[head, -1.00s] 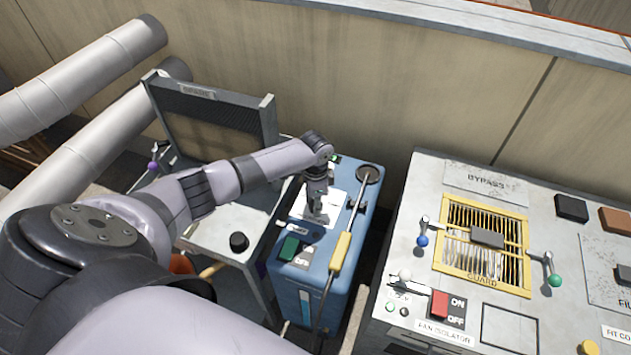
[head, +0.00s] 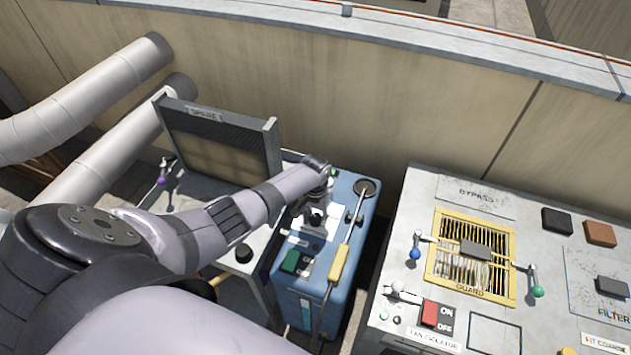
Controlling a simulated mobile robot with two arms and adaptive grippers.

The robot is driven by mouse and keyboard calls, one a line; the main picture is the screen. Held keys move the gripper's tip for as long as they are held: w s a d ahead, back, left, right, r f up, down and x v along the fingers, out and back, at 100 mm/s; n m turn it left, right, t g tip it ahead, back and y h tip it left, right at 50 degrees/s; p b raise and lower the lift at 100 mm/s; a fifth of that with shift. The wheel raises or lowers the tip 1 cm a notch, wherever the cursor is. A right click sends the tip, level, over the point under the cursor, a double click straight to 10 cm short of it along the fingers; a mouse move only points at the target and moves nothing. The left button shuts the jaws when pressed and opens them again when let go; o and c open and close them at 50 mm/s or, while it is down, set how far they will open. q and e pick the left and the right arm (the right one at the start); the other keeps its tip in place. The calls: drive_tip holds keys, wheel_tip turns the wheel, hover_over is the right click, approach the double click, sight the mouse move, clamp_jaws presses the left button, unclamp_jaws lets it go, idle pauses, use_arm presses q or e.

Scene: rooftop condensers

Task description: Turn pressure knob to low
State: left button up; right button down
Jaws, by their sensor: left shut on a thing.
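The blue machine (head: 342,292) stands in the middle of the head view, with a white plate (head: 300,238) on its top. My left gripper (head: 316,214) comes down from above over this plate. It is shut on the pressure knob there. The fingers and wrist hide most of the knob, so I cannot read its pointer or its low mark. My right gripper is not in view.
A green rocker switch (head: 291,261) and a yellow-gripped lever (head: 339,263) sit close to my left gripper on the machine. A grey table with a black knob (head: 243,253) is left; a panel with a yellow guard frame (head: 430,273) is right.

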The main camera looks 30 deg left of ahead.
sight(316, 218)
use_arm(q)
drive_tip(key=shift+n+p, duration=0.7)
drive_tip(key=shift+n, duration=1.2)
drive_tip(key=o, duration=1.2)
drive_tip(key=shift+c, duration=0.2)
drive_tip(key=shift+r, duration=0.15)
wheel_tip(316, 218, up, 12)
drive_tip(key=shift+f, duration=0.2)
